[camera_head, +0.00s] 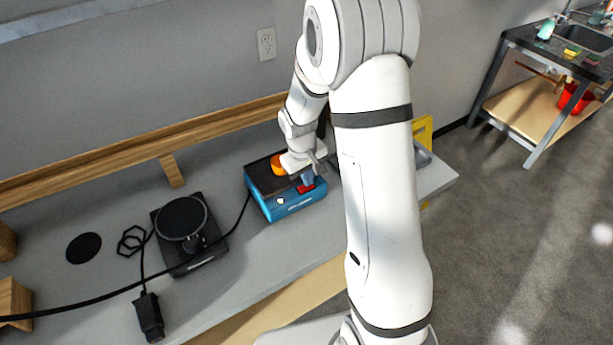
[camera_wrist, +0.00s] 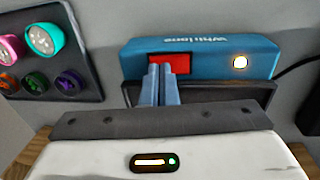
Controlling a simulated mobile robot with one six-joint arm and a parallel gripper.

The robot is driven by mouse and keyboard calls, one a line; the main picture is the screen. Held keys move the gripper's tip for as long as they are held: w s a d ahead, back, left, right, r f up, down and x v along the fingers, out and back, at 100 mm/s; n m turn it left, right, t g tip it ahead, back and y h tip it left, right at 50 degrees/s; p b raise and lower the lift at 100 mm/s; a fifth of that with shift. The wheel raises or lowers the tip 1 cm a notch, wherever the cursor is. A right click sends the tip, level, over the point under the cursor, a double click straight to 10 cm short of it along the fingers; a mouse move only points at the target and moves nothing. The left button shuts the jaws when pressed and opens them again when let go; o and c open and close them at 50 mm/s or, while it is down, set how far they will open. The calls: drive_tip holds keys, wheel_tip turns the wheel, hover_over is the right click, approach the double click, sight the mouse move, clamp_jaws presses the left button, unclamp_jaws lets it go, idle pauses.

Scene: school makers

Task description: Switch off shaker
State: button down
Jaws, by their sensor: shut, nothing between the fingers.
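The shaker (camera_head: 291,203) is a blue box with a dark top, standing on the grey bench in the head view. An orange round part (camera_head: 278,165) sits on its top at the back. Its blue front shows in the wrist view (camera_wrist: 205,58), with a red switch (camera_wrist: 181,63) and a lit, yellowish-white round light (camera_wrist: 240,62). My gripper (camera_wrist: 161,68) is shut and empty. Its fingertips are at the red switch and overlap its left part; I cannot tell if they touch it. The switch's red also shows beside the fingers in the head view (camera_head: 305,187).
A black device with a round plate (camera_head: 181,218) stands left of the shaker, with a black cable and power adapter (camera_head: 149,316). A dark panel with coloured knobs (camera_wrist: 45,45) is beside the shaker in the wrist view. A wooden rail (camera_head: 120,150) runs along the back.

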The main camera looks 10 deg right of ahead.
drive_tip(key=shift+d+f+b, duration=0.25)
drive_tip(key=shift+f+b, duration=0.35)
drive_tip(key=shift+b, duration=0.3)
drive_tip(key=shift+s+d, duration=0.15)
drive_tip(key=shift+s, duration=0.1)
drive_tip(key=shift+f, duration=0.1)
drive_tip(key=shift+s, duration=0.1)
drive_tip(key=shift+a+b, duration=0.3)
drive_tip(key=shift+a, duration=0.2)
drive_tip(key=shift+a+r, duration=0.1)
drive_tip(key=shift+r, duration=0.15)
wheel_tip(320, 180, up, 15)
drive_tip(key=w+d+p, duration=0.1)
drive_tip(key=d+p, duration=0.1)
drive_tip(key=shift+f, duration=0.2)
